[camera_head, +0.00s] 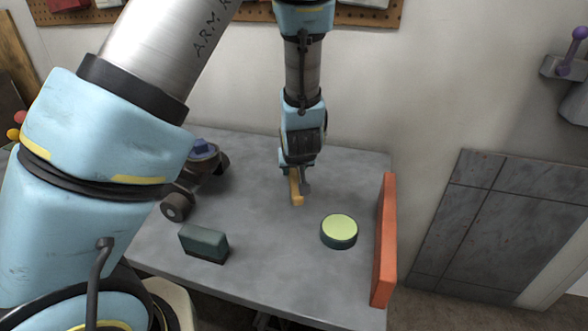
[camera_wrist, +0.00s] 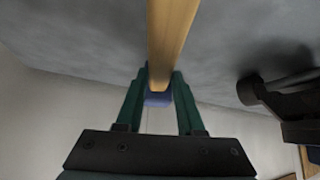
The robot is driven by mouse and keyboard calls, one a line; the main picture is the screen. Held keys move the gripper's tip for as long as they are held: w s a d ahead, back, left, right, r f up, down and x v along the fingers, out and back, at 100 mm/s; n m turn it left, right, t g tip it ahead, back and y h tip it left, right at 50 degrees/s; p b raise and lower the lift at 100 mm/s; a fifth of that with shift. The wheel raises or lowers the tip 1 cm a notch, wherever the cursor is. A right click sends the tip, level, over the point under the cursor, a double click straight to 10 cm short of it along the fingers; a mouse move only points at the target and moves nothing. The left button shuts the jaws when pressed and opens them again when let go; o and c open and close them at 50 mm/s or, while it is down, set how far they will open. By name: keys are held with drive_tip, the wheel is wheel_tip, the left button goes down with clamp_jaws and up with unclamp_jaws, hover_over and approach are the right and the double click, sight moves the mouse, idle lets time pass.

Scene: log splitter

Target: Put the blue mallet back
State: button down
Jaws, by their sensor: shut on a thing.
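My gripper (camera_wrist: 158,78) is shut on a wooden handle (camera_wrist: 171,35), with one green finger on each side of it. A small blue part (camera_wrist: 157,99) shows between the fingers at the handle's near end; I take this to be the blue mallet. In the head view my gripper (camera_head: 298,172) points down over the middle of the grey table, and the handle (camera_head: 296,188) shows as a short yellow-brown piece below it. The mallet's other end is out of the wrist view. I cannot tell whether the handle touches the table.
A dark wheeled device (camera_head: 178,196) with a blue top (camera_head: 203,148) stands on the table (camera_head: 262,262) at left. A dark green block (camera_head: 203,242) lies at front. A round green-topped tin (camera_head: 339,230) stands right, beside an upright orange board (camera_head: 384,240). A pegboard (camera_head: 350,14) hangs behind.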

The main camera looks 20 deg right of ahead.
drive_tip(key=shift+f+b, duration=0.4)
drive_tip(key=shift+f, duration=0.1)
idle(0.4)
drive_tip(key=shift+c, duration=2.2)
unclamp_jaws()
drive_tip(key=shift+f, duration=0.1)
drive_tip(key=p+v, duration=0.2)
drive_tip(key=v, duration=0.9)
drive_tip(key=shift+w+a, duration=0.1)
drive_tip(key=shift+w, duration=0.05)
